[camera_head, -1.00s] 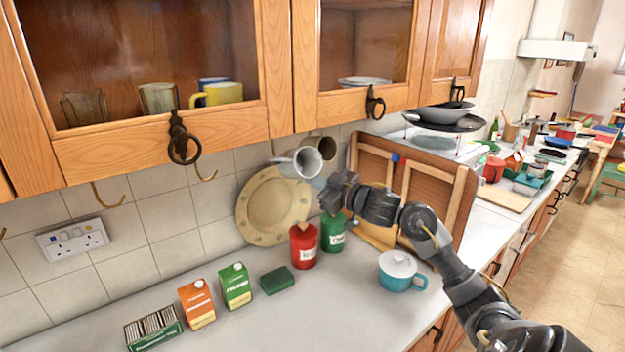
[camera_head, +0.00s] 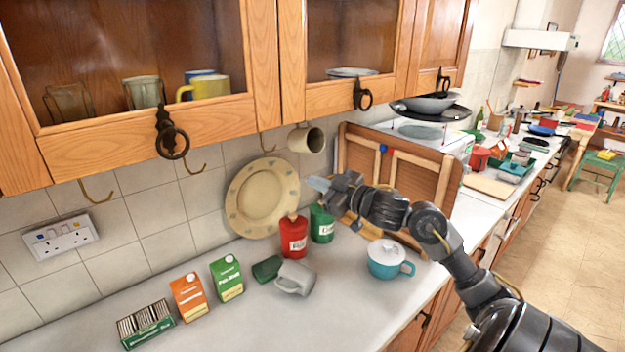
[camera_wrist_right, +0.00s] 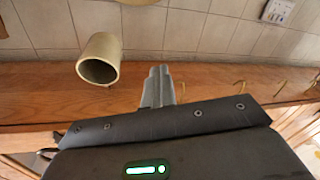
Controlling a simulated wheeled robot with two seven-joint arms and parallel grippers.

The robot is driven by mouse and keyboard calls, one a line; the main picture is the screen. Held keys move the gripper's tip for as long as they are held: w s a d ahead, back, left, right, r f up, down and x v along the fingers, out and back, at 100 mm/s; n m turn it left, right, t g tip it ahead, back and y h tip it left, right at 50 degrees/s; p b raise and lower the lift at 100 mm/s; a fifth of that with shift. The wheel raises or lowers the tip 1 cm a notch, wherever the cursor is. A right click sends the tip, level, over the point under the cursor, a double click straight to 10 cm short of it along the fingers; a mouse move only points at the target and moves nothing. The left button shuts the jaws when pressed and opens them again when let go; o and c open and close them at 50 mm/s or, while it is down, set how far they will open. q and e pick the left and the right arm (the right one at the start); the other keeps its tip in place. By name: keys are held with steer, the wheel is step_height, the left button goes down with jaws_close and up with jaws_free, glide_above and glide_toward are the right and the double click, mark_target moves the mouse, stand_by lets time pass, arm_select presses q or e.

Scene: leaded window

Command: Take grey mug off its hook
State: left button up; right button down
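The grey mug (camera_head: 297,276) is off the hooks. It is tipped over at the worktop beside the green sponge (camera_head: 267,268); I cannot tell whether it rests or is still falling. My right gripper (camera_head: 318,184) is well above it, empty, in front of the plate's right edge. Its fingers (camera_wrist_right: 160,85) look closed together in the right wrist view. A beige mug (camera_head: 309,140) hangs under the cupboard just above this gripper, and it also shows in the wrist view (camera_wrist_right: 101,58), apart from the fingers. An empty hook (camera_head: 266,145) is left of it. My left gripper is out of view.
A large plate (camera_head: 262,198) leans on the tiles. Cartons (camera_head: 227,278) stand at left. The front worktop is clear.

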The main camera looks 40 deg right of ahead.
steer(key=s+f+p, duration=0.1)
steer(key=s+f, duration=0.2)
steer(key=s, duration=0.8)
steer(key=s+f+p, duration=0.1)
steer(key=s+f, duration=0.3)
steer(key=s, duration=0.7)
steer(key=shift+a, duration=0.2)
stand_by(2.1)
stand_by(0.6)
